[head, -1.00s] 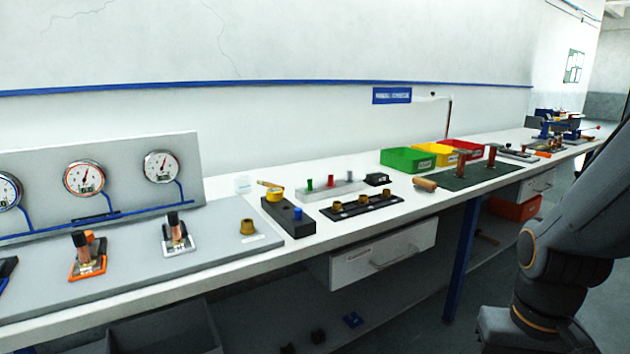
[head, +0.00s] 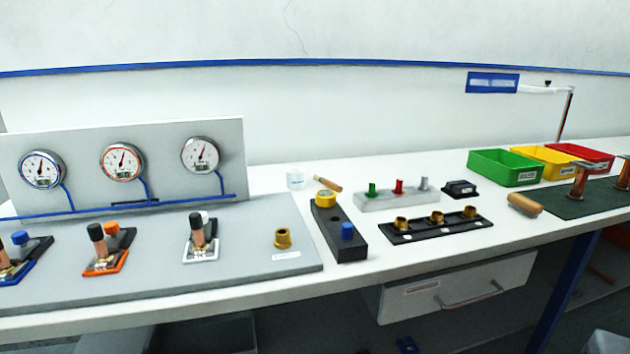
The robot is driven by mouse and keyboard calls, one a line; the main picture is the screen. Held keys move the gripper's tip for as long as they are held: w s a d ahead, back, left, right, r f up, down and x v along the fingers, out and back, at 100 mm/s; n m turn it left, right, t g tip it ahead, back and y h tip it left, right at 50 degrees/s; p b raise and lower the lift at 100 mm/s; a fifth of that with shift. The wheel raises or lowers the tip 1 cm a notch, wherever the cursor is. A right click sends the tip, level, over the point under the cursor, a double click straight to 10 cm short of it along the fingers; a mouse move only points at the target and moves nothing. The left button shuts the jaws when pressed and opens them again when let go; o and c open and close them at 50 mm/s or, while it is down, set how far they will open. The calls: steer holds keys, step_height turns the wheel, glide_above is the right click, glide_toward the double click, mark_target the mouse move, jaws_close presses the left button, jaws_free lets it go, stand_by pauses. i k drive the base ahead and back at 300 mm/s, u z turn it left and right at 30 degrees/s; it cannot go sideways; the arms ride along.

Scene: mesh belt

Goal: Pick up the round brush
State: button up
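I cannot tell for certain which thing is the round brush. A short, thick tan cylinder, perhaps a wooden handle (head: 524,204), lies on the white bench between the black fitting rack and the dark green mat. A pale grey stand (head: 390,200) holds upright green, red and grey pegs whose details are too small to tell. My gripper is not in view.
A black rack (head: 462,230) holds brass fittings. A black block (head: 337,242) carries yellow and blue parts. Copper pieces stand on the green mat (head: 560,208). Green (head: 504,180), yellow and red bins are behind. A gauge panel (head: 75,150) stands left. The bench's front strip is clear.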

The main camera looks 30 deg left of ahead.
mark_target(332, 185)
steer(key=u, duration=0.5)
steer(key=i, duration=0.55)
steer(key=u, duration=0.6)
